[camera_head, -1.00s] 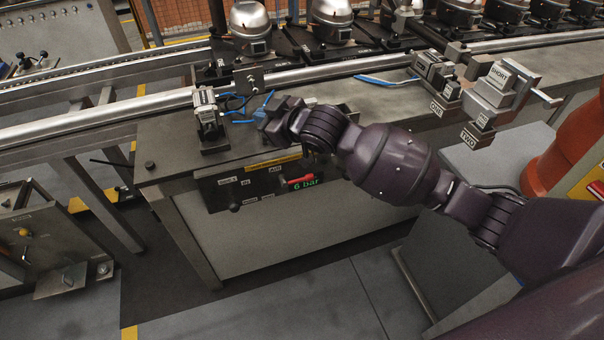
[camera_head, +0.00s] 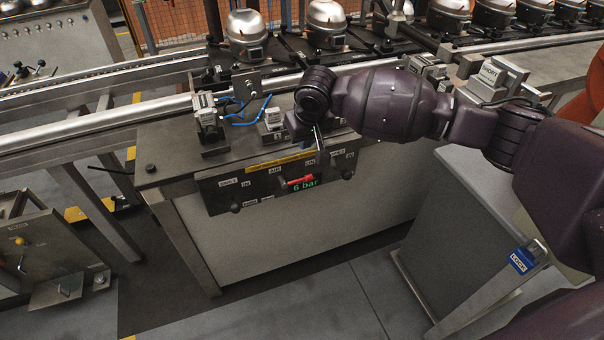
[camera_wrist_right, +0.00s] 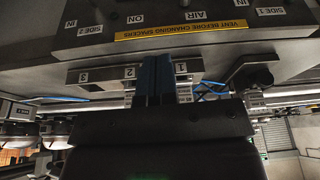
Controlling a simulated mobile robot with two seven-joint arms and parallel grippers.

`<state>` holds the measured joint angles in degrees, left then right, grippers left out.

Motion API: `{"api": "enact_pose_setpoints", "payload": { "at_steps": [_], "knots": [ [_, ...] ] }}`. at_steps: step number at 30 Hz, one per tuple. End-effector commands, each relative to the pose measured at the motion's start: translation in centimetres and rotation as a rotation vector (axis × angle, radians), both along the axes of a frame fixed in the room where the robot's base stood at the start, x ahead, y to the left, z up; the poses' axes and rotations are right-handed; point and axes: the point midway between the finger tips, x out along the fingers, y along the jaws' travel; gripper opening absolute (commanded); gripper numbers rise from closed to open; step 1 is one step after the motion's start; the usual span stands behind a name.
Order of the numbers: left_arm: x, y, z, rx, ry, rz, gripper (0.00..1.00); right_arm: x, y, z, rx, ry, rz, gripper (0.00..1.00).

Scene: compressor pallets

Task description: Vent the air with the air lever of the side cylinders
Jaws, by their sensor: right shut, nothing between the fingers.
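The air lever (camera_head: 297,181) is red and lies nearly level on the dark control panel (camera_head: 222,198) at the front of the bench, beside a green "6 bar" reading. My right gripper (camera_head: 319,140) is above the panel's upper edge, up and to the right of the lever and apart from it. In the right wrist view its blue fingers (camera_wrist_right: 153,78) are together with nothing between them. That view is upside down and shows the "AIR" and "ON" labels but not the red lever. My left gripper is not in view.
A yellow "vent before changing spacers" strip (camera_wrist_right: 197,29) runs along the panel top. A dark knob (camera_head: 235,207) sits at the panel's lower left. A numbered block (camera_head: 272,118) and blue hoses stand on the bench behind. Several compressors (camera_head: 247,35) line the conveyor.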

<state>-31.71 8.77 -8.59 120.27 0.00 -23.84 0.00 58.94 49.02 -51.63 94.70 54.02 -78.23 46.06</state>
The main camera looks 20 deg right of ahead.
Motion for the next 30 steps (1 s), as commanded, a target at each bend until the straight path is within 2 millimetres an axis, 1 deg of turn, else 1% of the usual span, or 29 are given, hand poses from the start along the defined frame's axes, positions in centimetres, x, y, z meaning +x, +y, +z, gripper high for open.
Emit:
{"api": "enact_pose_setpoints", "payload": {
  "at_steps": [2,6,15,19,23,30],
  "knots": [
    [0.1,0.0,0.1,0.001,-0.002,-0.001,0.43,-0.4,-0.3,-0.1,-0.006,0.024,-0.043,0.0],
    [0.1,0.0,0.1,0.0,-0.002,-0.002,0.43,-0.4,-0.4,-0.1,-0.002,0.028,-0.079,0.0],
    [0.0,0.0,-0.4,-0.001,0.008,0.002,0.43,-0.4,-0.3,-0.1,0.0,0.026,-0.08,0.0],
    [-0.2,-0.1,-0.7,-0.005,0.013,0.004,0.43,-0.3,-0.3,-0.7,-0.001,0.027,-0.079,0.0],
    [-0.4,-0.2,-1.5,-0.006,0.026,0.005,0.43,0.1,-0.3,-2.2,-0.001,0.03,-0.079,0.0],
    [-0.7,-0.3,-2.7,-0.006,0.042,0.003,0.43,1.2,-0.3,-6.5,-0.001,0.035,-0.079,0.0]
  ]
}}
